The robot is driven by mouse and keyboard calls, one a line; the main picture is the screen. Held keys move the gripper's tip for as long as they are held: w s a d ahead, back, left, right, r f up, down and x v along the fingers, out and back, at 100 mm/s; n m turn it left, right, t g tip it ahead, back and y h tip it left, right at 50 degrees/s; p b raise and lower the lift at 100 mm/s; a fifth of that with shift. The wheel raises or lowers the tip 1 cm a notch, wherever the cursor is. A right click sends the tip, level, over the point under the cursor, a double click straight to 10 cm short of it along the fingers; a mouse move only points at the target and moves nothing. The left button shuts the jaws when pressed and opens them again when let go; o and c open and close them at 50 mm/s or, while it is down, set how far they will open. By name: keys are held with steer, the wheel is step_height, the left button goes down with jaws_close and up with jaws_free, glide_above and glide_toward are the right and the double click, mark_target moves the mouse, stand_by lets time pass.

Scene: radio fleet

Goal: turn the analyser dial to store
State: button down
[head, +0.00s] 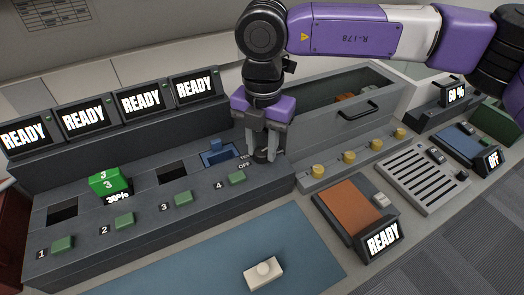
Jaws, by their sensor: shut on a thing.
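The analyser dial (264,157) is a small dark knob at the right end of the dark grey charging console (140,229). My gripper (263,150) points down over it, with its two grey fingers shut on the knob from either side. Just left of the fingers, white lettering (244,166) reads OFF, with another label above it, partly covered, that seems to begin with TE. No label reading store can be made out. The fingers hide most of the dial, so I cannot tell where it points.
Green buttons (124,221) numbered 1 to 4 line the console front. A green pack (109,182) marked 3 stands at the second slot; a blue piece (219,154) is at the fourth. An open grey drawer (346,124) and yellow knobs (349,157) lie right of my gripper.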

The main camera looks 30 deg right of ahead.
mark_target(263, 151)
steer(key=shift+m+b, duration=0.6)
steer(key=shift+m, duration=0.5)
steer(key=shift+r, duration=0.1)
steer(key=c, duration=1.1)
jaws_free()
steer(key=shift+o, duration=0.2)
step_height(263, 151, up, 8)
steer(key=shift+f, duration=0.15)
steer(key=shift+s, duration=0.1)
